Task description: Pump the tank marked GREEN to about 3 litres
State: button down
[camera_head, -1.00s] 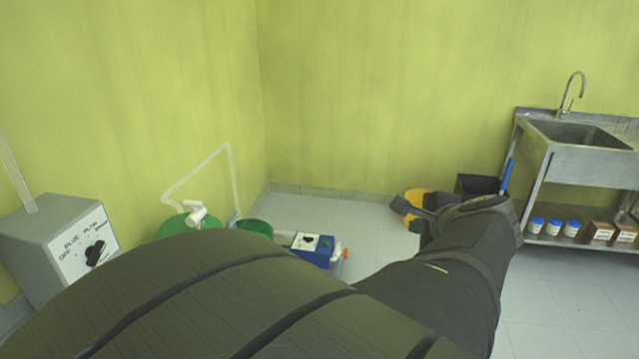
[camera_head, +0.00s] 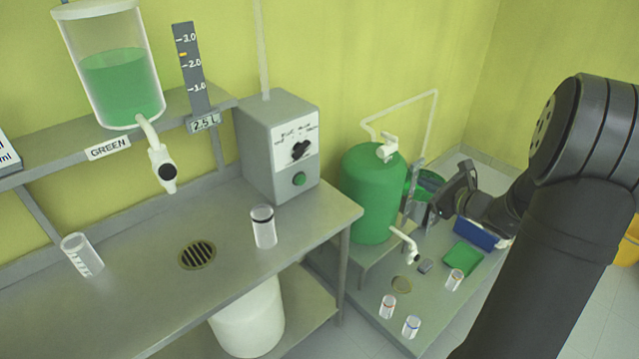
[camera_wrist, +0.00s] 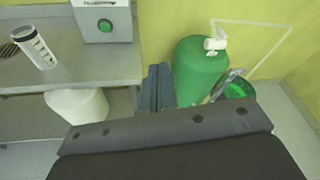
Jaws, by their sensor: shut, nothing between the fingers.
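The glass tank marked GREEN (camera_head: 122,72) hangs at the upper left in the head view, partly filled with green liquid. Its label (camera_head: 108,148) is on the shelf edge. A level scale (camera_head: 190,62) beside it reads 1.0 to 3.0, with an orange mark between 2.0 and 3.0, above a plate saying 2.5 L (camera_head: 205,123). A grey pump box (camera_head: 277,147) has a black knob (camera_head: 300,150) and a green button (camera_head: 299,179); the button also shows in the wrist view (camera_wrist: 104,25). My gripper (camera_head: 440,208) is shut and empty, right of the box, near the green drum (camera_head: 368,190).
A steel bench (camera_head: 130,265) holds two clear cylinders (camera_head: 264,228) (camera_head: 82,254) and a drain (camera_head: 197,254). A white tap (camera_head: 162,170) hangs under the tank. A white bucket (camera_head: 250,320) stands below. White piping (camera_head: 435,120) rises behind the drum. Small jars stand on a low platform.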

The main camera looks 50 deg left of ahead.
aim_at(303, 181)
jog(key=s+a+f+m+g+y, duration=0.1)
jog(key=s+a+f, duration=0.4)
jog(key=a, duration=0.4)
jog(key=s+a+f+g, duration=0.2)
jog(key=s+a+f, duration=0.4)
jog(key=a, duration=0.4)
jog(key=shift+s+f+m+y, duration=0.3)
jog(key=shift+f+m+y, duration=0.1)
jog(key=shift+f, duration=0.45)
jog(key=a, duration=0.4)
jog(key=a+f, duration=0.1)
jog(key=a, duration=0.8)
jog(key=shift+s+a+f, duration=0.1)
jog(key=shift+a+f, duration=0.15)
jog(key=shift+a, duration=0.15)
